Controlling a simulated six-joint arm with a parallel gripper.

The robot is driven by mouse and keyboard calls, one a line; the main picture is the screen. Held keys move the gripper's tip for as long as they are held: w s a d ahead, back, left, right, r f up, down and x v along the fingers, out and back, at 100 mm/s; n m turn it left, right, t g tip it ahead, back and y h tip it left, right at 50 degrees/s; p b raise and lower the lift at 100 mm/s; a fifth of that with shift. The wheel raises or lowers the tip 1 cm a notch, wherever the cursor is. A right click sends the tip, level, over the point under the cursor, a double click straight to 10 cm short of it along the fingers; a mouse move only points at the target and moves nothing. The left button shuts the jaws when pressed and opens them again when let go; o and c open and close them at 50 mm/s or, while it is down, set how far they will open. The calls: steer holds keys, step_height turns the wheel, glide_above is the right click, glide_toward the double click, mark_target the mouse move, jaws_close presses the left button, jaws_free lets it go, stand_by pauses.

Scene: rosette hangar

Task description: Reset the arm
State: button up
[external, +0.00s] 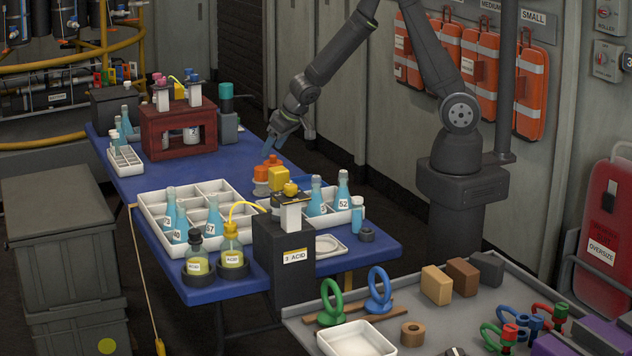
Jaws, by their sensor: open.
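My gripper (274,146) is at the end of my dark grey arm, over the far right part of the blue table (150,185).
White divided trays (150,222) with blue bottles stand mid-table. A dark acid box (283,265) and two yellow-liquid flasks (230,252) are in front. A red-brown rack (178,128) is at the back. A grey bench (460,318) holds rings and blocks.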

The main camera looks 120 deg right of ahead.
mark_target(262, 168)
steer(key=x, duration=0.9)
steer(key=shift+w+f, duration=0.1)
steer(key=shift+f, duration=0.2)
